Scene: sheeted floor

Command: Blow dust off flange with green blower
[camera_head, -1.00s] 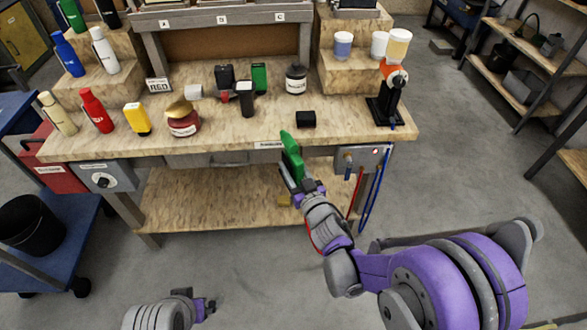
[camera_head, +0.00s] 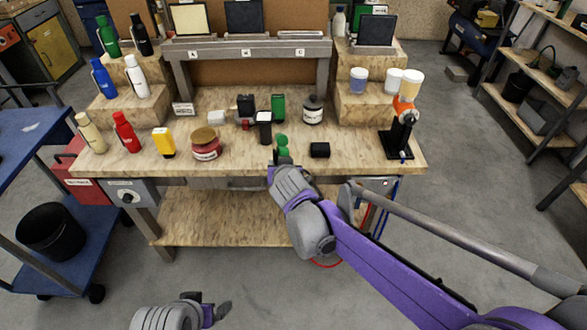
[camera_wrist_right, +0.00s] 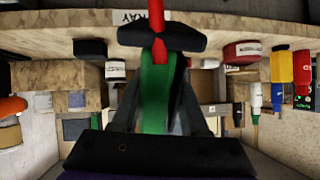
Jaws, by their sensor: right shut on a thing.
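My right gripper (camera_head: 283,166) is shut on the green blower (camera_head: 282,146), just in front of the bench's front edge. In the head view only the blower's green upper end shows; my wrist hides the rest. I cannot tell which thing is the flange. My left gripper (camera_head: 213,310) is low over the floor, away from the bench; whether it is open is unclear.
The wooden bench (camera_head: 345,180) holds a black block (camera_head: 319,150), a red jar (camera_head: 205,146), a yellow bottle (camera_head: 164,143) and an orange-and-black stand device (camera_head: 402,130). Stepped risers with bottles and cups stand at both sides. A blue cart (camera_head: 70,245) is at left.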

